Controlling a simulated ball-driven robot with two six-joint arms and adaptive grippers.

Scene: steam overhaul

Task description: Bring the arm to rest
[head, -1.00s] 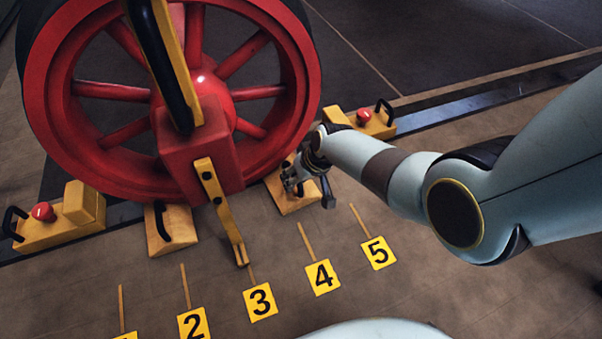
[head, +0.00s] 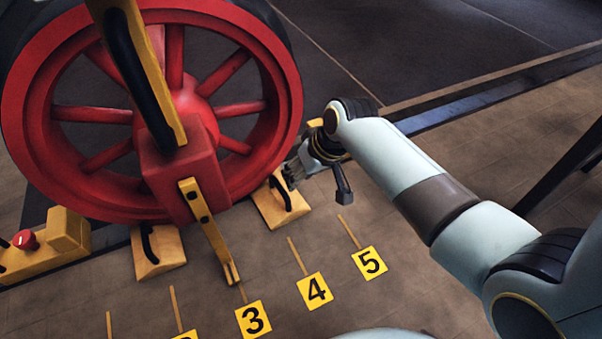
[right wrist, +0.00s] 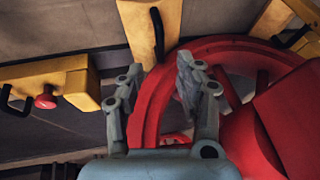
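My right gripper (head: 290,176) hangs beside the right rim of the large red wheel (head: 70,190) in the head view, above a yellow wedge block (head: 268,208) with a black handle. In the right wrist view my right gripper (right wrist: 153,88) has its two fingers apart with nothing between them. The wheel's rim (right wrist: 150,115) and the yellow block (right wrist: 142,30) show beyond the fingers. Whether the fingertips touch anything cannot be told. My left gripper is in neither view.
A yellow bar with a black handle (head: 150,85) crosses the wheel. A yellow pointer (head: 208,230) hangs towards numbered floor plates, among them plate 4 (head: 314,291) and plate 5 (head: 370,263). The floor at right is mostly clear.

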